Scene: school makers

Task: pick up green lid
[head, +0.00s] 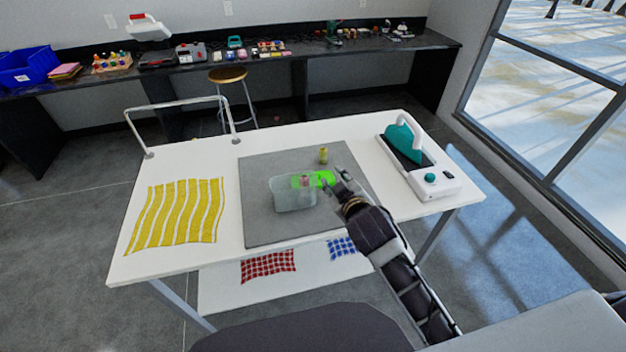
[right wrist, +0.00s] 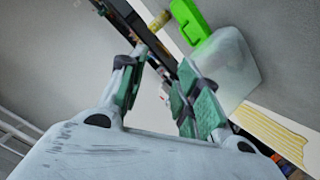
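The bright green lid (head: 323,178) shows at the right rear of a translucent container (head: 295,198) on the grey mat. Its handle-like loop shows in the right wrist view, where the lid (right wrist: 189,20) is beside the container (right wrist: 235,68). I cannot tell whether the lid rests on the rim. My right gripper (head: 342,184) is just right of the lid. In the right wrist view my right gripper (right wrist: 158,88) has its green-padded fingers apart with nothing between them. My left gripper is not in view.
A small yellowish bottle (head: 323,155) stands behind the lid. The grey mat (head: 262,225) covers the table's middle. A yellow striped cloth (head: 175,215) lies left, and a white machine with a teal part (head: 430,185) stands right. The mat's front left is clear.

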